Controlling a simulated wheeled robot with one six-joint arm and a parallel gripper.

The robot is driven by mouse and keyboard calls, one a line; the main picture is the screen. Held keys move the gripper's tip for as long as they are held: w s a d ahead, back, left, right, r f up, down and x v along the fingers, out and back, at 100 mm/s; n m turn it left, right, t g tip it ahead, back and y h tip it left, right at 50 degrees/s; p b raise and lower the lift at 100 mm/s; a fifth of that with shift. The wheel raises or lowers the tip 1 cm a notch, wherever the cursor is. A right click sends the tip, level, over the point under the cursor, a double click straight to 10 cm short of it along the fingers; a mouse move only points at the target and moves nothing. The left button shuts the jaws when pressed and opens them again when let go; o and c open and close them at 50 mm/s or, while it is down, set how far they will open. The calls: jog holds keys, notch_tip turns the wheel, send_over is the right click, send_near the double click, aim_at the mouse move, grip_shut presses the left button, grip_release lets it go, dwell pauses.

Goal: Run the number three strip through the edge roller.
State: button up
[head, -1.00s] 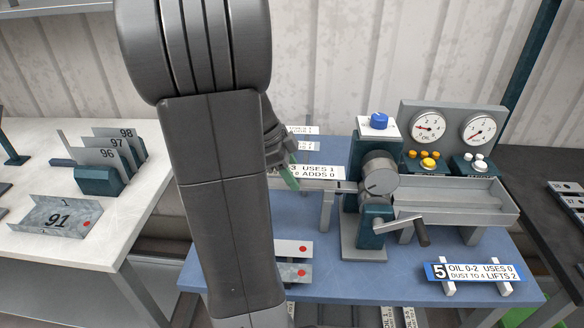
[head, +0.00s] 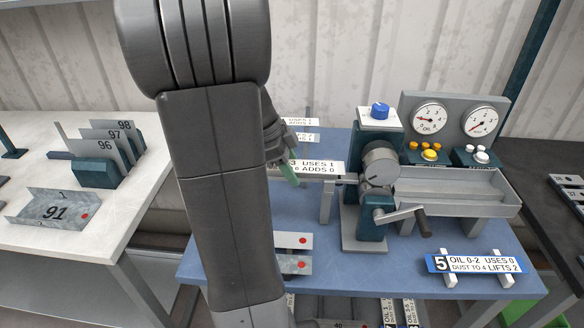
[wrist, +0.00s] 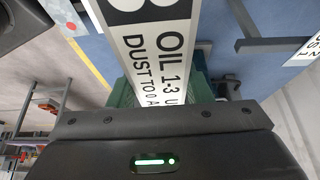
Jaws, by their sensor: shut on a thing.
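The number three strip (head: 318,167) is a long white-labelled strip reading "3", "USES 1" and "ADDS 0" in the head view. In the wrist view the strip (wrist: 165,45) runs away from the jaws and reads "OIL 1 3", "DUST TO 0". My gripper (head: 289,170), with green fingers, is shut on the strip, partly hidden behind my arm. The edge roller (head: 378,165) stands right of the strip, with a round grey roll, a blue knob (head: 380,111) and a crank (head: 400,214). The strip's right end is close to the roller's left side; I cannot tell whether it touches.
Strip 5 (head: 475,264) lies on white rests at front right. A tray (head: 455,191) and a two-gauge panel (head: 455,122) stand right of the roller. Two red-dotted plates (head: 285,264) lie at the front of the blue table (head: 420,279). Other labelled strips (head: 300,122) lie behind.

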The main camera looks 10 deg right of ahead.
jog(key=shift+f, duration=0.2)
jog(key=shift+f+b, duration=0.35)
jog(key=shift+b, duration=0.2)
jog(key=shift+f+b, duration=0.5)
jog(key=shift+b, duration=0.15)
jog(key=o, duration=1)
jog(key=v, duration=1.4)
jog(key=shift+d+f, duration=0.1)
